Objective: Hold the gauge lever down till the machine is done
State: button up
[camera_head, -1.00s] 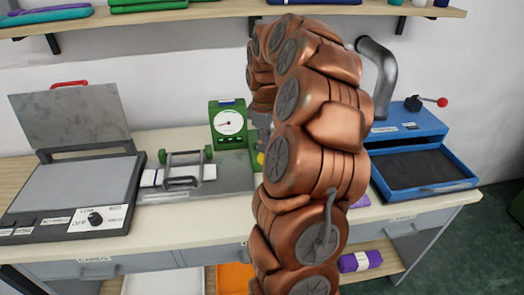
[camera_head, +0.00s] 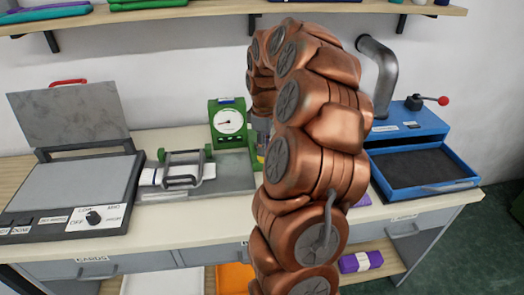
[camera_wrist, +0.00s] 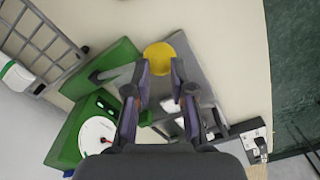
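The green gauge machine (camera_head: 225,140) stands on the counter with a round white dial (camera_head: 231,121). In the wrist view its dial (camera_wrist: 98,136) is at lower left. A grey lever (camera_wrist: 112,72) runs from its green body to a round yellow knob (camera_wrist: 159,56). My gripper (camera_wrist: 160,68) is open, its two fingers apart and pointing at the knob, which shows between and just beyond the tips. I cannot tell whether they touch it. In the head view my copper arm hides most of the gripper and the lever.
Left of the gauge is a clamp frame (camera_head: 183,170) on a grey plate with a white piece. A flat press with a raised lid (camera_head: 70,116) is at far left. A blue tray machine (camera_head: 424,168) with a red-knobbed handle is at right. A shelf runs above.

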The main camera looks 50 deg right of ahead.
jog(key=shift+f+b, duration=0.5)
jog(key=shift+f, duration=0.6)
jog(key=shift+s+a+f+b, duration=0.1)
jog(key=shift+s+f+b, duration=0.05)
jog(key=shift+f+b, duration=0.7)
jog(key=shift+s+a+f+b, duration=0.15)
jog(key=shift+f+b, duration=0.35)
jog(key=shift+f, duration=0.65)
jog(key=shift+r, duration=0.1)
dwell(0.8)
jog(key=shift+d+r+p, duration=0.1)
jog(key=shift+r+p, duration=1.75)
jog(key=shift+r, duration=4.6)
